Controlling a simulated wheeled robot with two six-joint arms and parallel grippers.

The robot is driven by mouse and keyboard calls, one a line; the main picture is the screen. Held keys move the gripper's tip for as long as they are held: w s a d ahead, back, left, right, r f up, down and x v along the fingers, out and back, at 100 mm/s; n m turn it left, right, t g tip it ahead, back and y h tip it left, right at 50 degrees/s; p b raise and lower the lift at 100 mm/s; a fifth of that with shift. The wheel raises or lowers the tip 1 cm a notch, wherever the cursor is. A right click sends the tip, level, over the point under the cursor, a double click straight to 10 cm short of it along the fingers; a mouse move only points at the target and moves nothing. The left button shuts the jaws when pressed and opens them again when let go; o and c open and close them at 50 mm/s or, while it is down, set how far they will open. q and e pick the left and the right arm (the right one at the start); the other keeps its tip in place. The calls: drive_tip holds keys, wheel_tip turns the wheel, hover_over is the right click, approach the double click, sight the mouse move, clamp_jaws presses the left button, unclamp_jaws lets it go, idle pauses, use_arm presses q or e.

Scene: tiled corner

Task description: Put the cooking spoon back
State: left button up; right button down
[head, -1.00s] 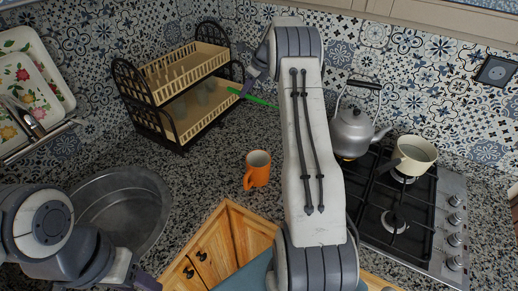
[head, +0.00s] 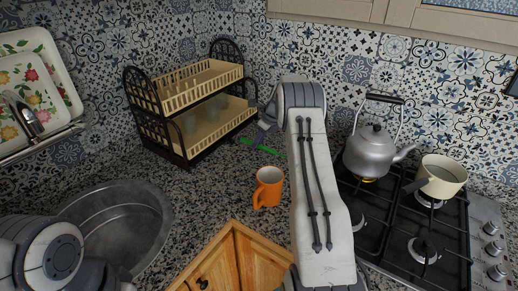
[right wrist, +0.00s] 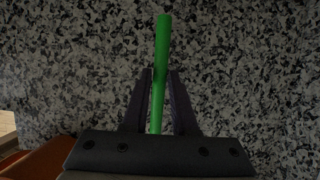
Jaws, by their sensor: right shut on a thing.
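The green cooking spoon (head: 262,147) is held by my right gripper (head: 264,132) over the counter, right of the dish rack. In the right wrist view, a green rod-like part of the spoon (right wrist: 161,45) runs between the two fingers of the right gripper (right wrist: 160,74) and sticks out beyond them. Its head cannot be made out. The right forearm hides part of the counter. My left arm shows at the lower left in the head view, but its gripper's fingers are not visible.
A two-tier dish rack (head: 188,156) stands in the corner. An orange mug (head: 268,187) stands on the speckled counter in front of it. The sink (head: 115,225) is at left. A kettle (head: 372,152) and a cream pan (head: 443,172) are on the stove at right.

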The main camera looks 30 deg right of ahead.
drive_tip(key=shift+f, duration=1.65)
drive_tip(key=c, duration=0.7)
unclamp_jaws()
drive_tip(key=shift+f, duration=0.1)
drive_tip(key=b+v, duration=0.1)
drive_tip(key=v, duration=1.1)
